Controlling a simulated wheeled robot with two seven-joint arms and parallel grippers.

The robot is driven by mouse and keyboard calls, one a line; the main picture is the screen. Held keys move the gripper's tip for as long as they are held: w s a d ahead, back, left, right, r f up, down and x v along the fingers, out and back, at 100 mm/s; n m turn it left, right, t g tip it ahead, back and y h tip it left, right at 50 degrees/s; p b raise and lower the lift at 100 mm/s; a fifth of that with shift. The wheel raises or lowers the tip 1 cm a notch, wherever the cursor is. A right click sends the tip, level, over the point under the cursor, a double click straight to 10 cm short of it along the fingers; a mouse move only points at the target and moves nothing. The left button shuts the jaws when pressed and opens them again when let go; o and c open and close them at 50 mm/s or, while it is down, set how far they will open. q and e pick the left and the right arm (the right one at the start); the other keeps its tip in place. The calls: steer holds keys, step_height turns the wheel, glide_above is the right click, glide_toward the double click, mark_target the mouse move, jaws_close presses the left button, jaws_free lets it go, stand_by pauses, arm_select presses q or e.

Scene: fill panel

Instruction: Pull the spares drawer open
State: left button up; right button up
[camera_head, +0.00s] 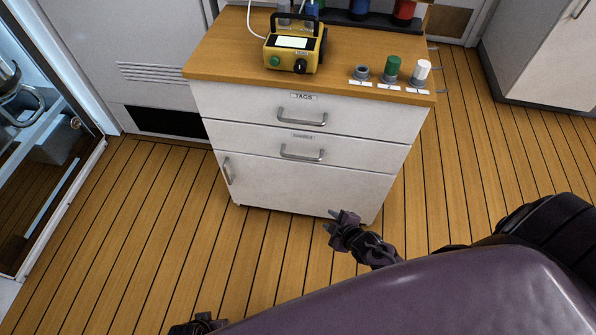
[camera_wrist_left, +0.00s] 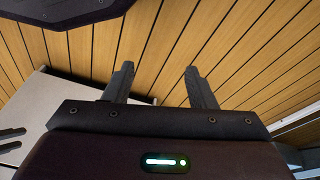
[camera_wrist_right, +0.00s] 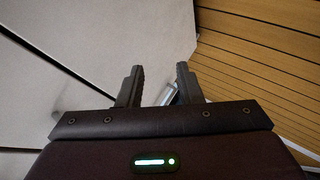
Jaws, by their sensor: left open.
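The spares drawer (camera_head: 262,140) is the second front down on the white cabinet, with a small label too blurred to read. It is shut, flush with its neighbours. Its grey bar handle (camera_head: 302,154) shows clear, with nothing on it. My right gripper (camera_head: 338,219) is open and empty, in front of the cabinet's lower right part and below the handle in the picture. Its parted fingers (camera_wrist_right: 158,76) show in the right wrist view, with a white panel beside them. My left gripper (camera_head: 200,322) is low at the bottom edge; its fingers (camera_wrist_left: 160,78) are apart and empty.
The TAGS drawer (camera_head: 240,108) above is shut, as is the door (camera_head: 290,188) below. A yellow device (camera_head: 294,50) and several small round parts stand on the wooden top (camera_head: 215,55). A glass-fronted unit (camera_head: 40,150) stands left. The plank floor (camera_head: 130,230) is clear.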

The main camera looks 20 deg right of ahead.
steer(key=w+r+n+t+b, duration=0.3)
steer(key=w+r+n+b, duration=0.15)
steer(key=w, duration=0.25)
steer(key=n+t+y+b, duration=0.3)
steer(key=b, duration=0.1)
glide_toward(298, 157)
steer(key=w+f, duration=0.1)
steer(key=w, duration=0.1)
steer(key=b+x, duration=0.1)
steer(key=x, duration=0.7)
steer(key=shift+a, duration=0.2)
arm_select(q)
steer(key=w+d+r+t, duration=0.1)
steer(key=w+d+r, duration=0.1)
steer(key=r, duration=0.3)
steer(key=w+d+r+m+t+h, duration=0.1)
steer(key=w+d+r, duration=0.1)
steer(key=r, duration=0.3)
steer(key=shift+d+r+h, duration=0.25)
steer(key=shift+d+h, duration=0.05)
steer(key=shift+d, duration=0.1)
arm_select(e)
steer(key=shift+r, duration=0.1)
steer(key=shift+h, duration=0.3)
jaws_close()
